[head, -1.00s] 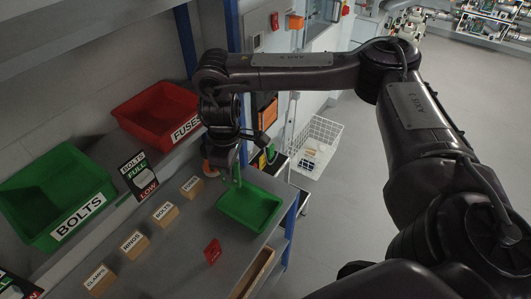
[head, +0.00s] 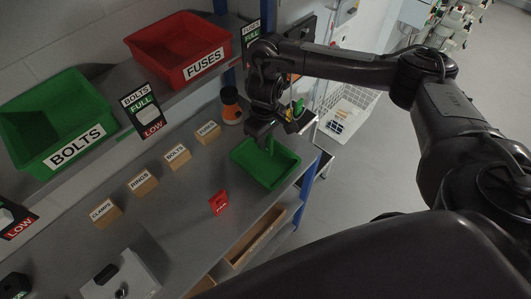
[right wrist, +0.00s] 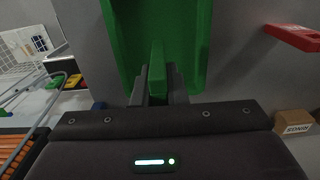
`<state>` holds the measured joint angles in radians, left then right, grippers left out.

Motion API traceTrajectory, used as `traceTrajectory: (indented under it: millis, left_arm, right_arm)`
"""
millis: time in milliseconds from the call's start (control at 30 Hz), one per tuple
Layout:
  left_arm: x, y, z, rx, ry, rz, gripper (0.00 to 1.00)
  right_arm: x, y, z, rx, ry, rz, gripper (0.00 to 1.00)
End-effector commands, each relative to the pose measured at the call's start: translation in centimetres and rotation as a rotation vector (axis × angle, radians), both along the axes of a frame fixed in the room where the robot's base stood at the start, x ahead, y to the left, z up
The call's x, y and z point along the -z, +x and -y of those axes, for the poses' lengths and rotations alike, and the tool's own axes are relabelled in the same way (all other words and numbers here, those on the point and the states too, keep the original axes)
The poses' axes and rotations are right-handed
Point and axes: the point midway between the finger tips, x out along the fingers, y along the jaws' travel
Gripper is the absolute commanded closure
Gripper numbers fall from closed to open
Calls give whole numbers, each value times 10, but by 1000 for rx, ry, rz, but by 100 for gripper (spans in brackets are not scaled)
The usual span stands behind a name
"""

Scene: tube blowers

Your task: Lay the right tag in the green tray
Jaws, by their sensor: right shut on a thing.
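The green tray (head: 292,164) lies on the grey bench near its right end; it also shows in the right wrist view (right wrist: 203,50). My right gripper (head: 266,136) is over the tray's back part, pointing down. It is shut on a slim green tag (right wrist: 158,65), which hangs down towards the tray floor; its lower end (head: 270,147) shows in the head view. I cannot tell whether the tag touches the tray. A red tag (head: 219,203) stands on the bench left of and in front of the tray, and shows in the right wrist view (right wrist: 296,37). My left gripper is out of view.
Several labelled wooden blocks (head: 142,184) stand in a row on the bench. A green BOLTS bin (head: 57,122) and a red FUSES bin (head: 180,50) sit on the shelf behind. An orange-and-black container (head: 231,105) stands behind the tray. Bare bench lies around the red tag.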

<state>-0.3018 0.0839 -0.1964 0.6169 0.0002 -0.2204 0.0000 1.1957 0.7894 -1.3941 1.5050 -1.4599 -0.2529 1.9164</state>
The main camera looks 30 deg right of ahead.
Motion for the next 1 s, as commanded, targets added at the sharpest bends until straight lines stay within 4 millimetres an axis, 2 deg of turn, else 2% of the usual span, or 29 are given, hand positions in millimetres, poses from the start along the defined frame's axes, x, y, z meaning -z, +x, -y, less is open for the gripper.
traceTrajectory:
  millis: [33, 200, 400, 867, 900, 1000]
  left_arm:
    - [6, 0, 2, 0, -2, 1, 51]
    - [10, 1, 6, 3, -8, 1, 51]
    - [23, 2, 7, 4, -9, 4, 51]
    - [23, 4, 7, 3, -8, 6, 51]
    - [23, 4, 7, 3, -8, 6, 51]
    - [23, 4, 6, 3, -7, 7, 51]
  right_arm:
    - [11, 0, -1, -1, 2, -2, 100]
    - [22, 0, -1, -1, 0, 1, 100]
    - [52, 0, -1, -1, 1, -1, 100]
    - [58, 0, 0, -1, 0, 0, 100]
    - [58, 0, 0, -2, 0, 1, 85]
    - [58, 0, 0, -2, 0, 1, 72]
